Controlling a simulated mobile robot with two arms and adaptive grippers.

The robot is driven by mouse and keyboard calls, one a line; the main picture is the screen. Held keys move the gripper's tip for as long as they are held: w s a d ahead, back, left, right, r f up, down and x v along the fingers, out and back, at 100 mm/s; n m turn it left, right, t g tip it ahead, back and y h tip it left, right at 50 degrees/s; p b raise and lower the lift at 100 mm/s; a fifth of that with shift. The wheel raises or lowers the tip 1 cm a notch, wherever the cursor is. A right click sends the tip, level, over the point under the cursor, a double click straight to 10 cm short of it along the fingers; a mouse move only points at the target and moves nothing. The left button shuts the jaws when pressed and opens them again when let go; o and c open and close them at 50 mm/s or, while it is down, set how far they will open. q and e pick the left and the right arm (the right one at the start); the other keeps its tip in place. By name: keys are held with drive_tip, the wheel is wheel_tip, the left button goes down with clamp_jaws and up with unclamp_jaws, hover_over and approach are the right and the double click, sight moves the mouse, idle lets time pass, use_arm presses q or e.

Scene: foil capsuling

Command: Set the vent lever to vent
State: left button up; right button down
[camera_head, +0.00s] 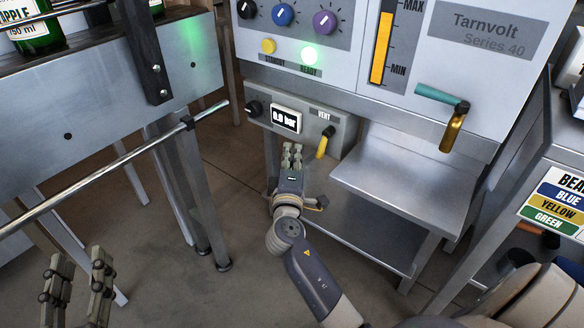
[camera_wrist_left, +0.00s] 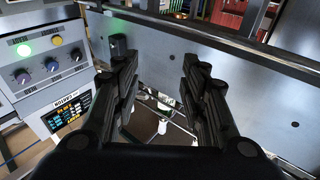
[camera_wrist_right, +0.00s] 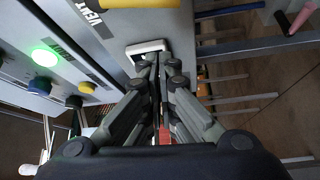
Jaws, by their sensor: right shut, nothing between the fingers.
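The vent lever (camera_head: 325,143) has a yellow handle on a dark pivot, under the VENT label on a grey control box (camera_head: 347,126). Its handle points down and slightly left. In the right wrist view a yellow bar by the VENT label, likely this lever (camera_wrist_right: 128,3), shows at the top edge. My right gripper (camera_head: 291,150) is shut and empty, just below the pressure display (camera_head: 286,118) and left of the lever, apart from the lever. In the right wrist view its fingertips (camera_wrist_right: 154,62) overlap the display's white frame. My left gripper (camera_head: 78,268) is open and empty at the lower left.
The display reads 0.0 bar. A black knob (camera_head: 254,108) sits at the box's left end. A teal-and-brass lever (camera_head: 455,122) hangs to the right above a steel shelf (camera_head: 390,170). A metal rod (camera_head: 110,165) crosses the left side. A green READY lamp (camera_head: 309,55) glows above.

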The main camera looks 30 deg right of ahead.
sight(324, 144)
use_arm(q)
drive_tip(key=shift+s+r+t, duration=0.1)
drive_tip(key=shift+r+t, duration=0.3)
drive_tip(key=shift+r, duration=0.3)
use_arm(e)
drive_tip(key=shift+s+d+f, duration=0.1)
drive_tip(key=shift+s+d, duration=0.1)
drive_tip(key=shift+d, duration=0.4)
drive_tip(key=shift+s+d+f, duration=0.1)
drive_tip(key=shift+s+d, duration=0.1)
drive_tip(key=shift+d, duration=0.4)
drive_tip(key=shift+s+d+f, duration=0.1)
drive_tip(key=shift+s+d, duration=0.1)
drive_tip(key=shift+d, duration=0.4)
drive_tip(key=shift+r, duration=0.1)
use_arm(q)
drive_tip(key=s+a+f+g+y+p, duration=0.1)
drive_tip(key=f+g, duration=0.3)
drive_tip(key=f, duration=0.3)
drive_tip(key=s+a+f+g+y+p, duration=0.1)
drive_tip(key=s+f+g+p, duration=0.1)
drive_tip(key=f+g, duration=0.2)
wheel_tip(324, 144, down, 3)
drive_tip(key=shift+s+a+f+y, duration=0.1)
drive_tip(key=shift+s+a+y, duration=0.1)
drive_tip(key=shift+a+y, duration=0.15)
use_arm(e)
drive_tip(key=shift+s+d+f+n+g+y, duration=0.3)
drive_tip(key=shift+s+d+n+g, duration=0.1)
drive_tip(key=shift+s+n, duration=0.2)
